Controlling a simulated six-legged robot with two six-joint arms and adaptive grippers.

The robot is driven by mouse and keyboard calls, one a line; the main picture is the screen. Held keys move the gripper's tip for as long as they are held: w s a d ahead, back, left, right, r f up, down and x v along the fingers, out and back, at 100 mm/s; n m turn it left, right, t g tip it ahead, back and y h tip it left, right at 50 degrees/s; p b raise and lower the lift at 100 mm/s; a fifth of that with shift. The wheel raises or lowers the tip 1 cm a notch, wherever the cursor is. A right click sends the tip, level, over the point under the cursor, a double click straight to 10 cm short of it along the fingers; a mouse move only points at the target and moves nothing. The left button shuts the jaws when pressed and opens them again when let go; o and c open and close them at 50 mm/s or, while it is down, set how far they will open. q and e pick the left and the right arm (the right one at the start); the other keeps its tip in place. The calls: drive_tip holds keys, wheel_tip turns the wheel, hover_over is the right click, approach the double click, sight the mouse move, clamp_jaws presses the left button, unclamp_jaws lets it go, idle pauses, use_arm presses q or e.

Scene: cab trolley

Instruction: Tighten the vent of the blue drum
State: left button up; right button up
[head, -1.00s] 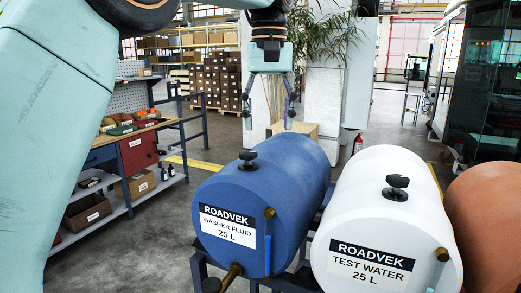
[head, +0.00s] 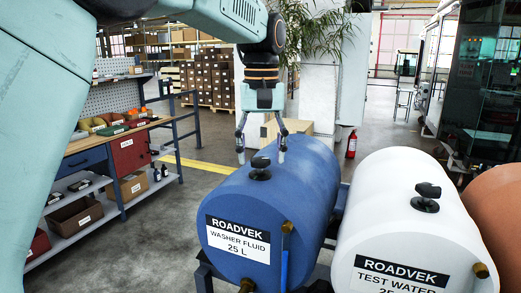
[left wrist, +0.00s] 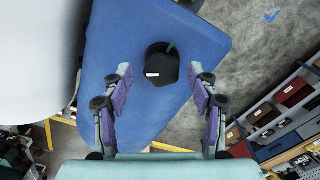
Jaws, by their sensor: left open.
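The blue drum (head: 258,205) lies on its side on a dark stand, labelled "ROADVEK WASHER FLUID 25 L". Its black vent (head: 260,168) sticks up from the top near the labelled end. My left gripper (head: 261,158) is open and points down over the drum, its fingertips close to the vent. In the left wrist view the vent (left wrist: 162,66) shows between the two spread fingers (left wrist: 160,74), apart from both; the height left between them is hard to judge. My right gripper is in neither view.
A white drum (head: 405,215) labelled "TEST WATER" with its own black vent (head: 426,197) stands close on the right. An orange drum (head: 500,200) is beyond it. A workbench with bins (head: 130,150) stands at the left. Open floor lies between bench and drums.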

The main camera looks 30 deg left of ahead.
use_arm(q)
drive_tip(key=shift+s+a, duration=0.2)
drive_tip(key=shift+s, duration=0.2)
drive_tip(key=shift+w+f, duration=0.1)
drive_tip(key=shift+w, duration=0.1)
drive_tip(key=shift+c, duration=0.7)
drive_tip(key=shift+w+d+f, duration=0.1)
drive_tip(key=shift+w, duration=0.35)
drive_tip(key=c, duration=0.3)
drive_tip(key=shift+c, duration=0.8)
drive_tip(key=shift+s+a, duration=0.2)
drive_tip(key=shift+s, duration=0.15)
drive_tip(key=c, duration=0.3)
drive_tip(key=shift+w+d, duration=0.1)
drive_tip(key=shift+c, duration=1.3)
